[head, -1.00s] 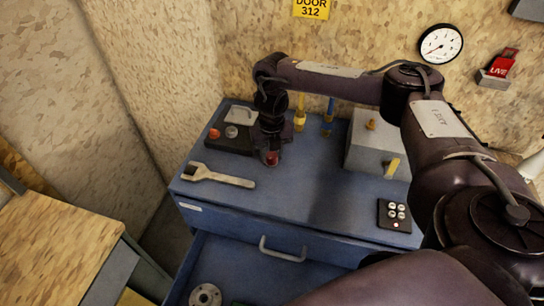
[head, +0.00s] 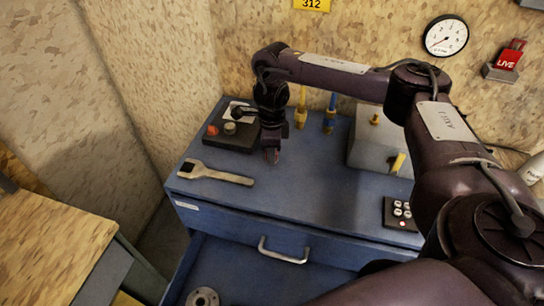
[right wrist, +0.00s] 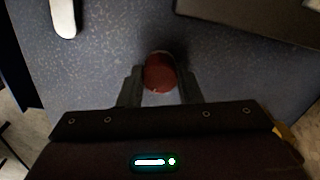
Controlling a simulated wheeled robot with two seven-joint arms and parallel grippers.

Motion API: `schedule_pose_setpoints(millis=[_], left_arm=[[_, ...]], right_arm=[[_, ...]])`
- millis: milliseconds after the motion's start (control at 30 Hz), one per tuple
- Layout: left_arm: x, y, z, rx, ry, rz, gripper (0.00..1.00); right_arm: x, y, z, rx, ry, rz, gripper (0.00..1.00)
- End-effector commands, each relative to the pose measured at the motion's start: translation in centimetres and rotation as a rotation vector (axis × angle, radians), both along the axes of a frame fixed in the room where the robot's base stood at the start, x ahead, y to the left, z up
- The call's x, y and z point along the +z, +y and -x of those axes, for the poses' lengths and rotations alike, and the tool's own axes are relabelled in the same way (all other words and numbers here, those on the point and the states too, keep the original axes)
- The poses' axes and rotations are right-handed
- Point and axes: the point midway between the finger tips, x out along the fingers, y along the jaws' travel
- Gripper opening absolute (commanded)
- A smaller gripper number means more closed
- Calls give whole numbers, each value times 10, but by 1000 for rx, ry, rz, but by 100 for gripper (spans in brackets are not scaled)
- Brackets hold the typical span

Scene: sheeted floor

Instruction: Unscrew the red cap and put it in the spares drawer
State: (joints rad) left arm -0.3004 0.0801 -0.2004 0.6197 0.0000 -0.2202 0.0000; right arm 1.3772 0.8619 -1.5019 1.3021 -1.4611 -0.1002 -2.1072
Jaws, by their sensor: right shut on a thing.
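The red cap (right wrist: 159,72) shows between the fingers of my right gripper (right wrist: 160,88) in the right wrist view. The gripper is shut on it. In the head view the right gripper (head: 271,155) points down over the blue cabinet top (head: 310,190), and only a little red shows at its tips. What is under the cap is hidden, so I cannot tell if it is still on a thread. The open drawer (head: 235,275) is below the cabinet's front, with a grey flanged disc (head: 203,298) inside. I cannot read its label. My left gripper is not in view.
A pale wrench (head: 215,174) lies left of the right gripper. A dark box (head: 232,141) with a red button stands behind it. A grey box (head: 372,140) and a black button pad (head: 398,213) are to the right. Yellow and blue valve fittings stand at the back.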

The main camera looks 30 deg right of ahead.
Motion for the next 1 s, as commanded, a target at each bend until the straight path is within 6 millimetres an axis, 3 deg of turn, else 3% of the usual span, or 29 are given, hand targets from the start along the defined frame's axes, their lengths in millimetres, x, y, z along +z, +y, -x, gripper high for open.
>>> schedule_pose_setpoints(millis=[233, 533, 567, 733, 933, 1000], left_arm=[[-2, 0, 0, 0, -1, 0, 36], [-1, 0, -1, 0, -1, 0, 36], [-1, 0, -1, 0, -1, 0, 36], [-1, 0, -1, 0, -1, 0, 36], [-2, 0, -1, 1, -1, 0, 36], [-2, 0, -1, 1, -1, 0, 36]], right_arm=[[1, 0, 0, 338, -1, -1, 8], [1, 0, 0, 396, -1, -1, 8], [1, 0, 0, 395, -1, -1, 33], [0, 0, 0, 394, -1, -1, 55], [0, 0, 0, 393, 0, 0, 57], [0, 0, 0, 393, 1, 0, 50]])
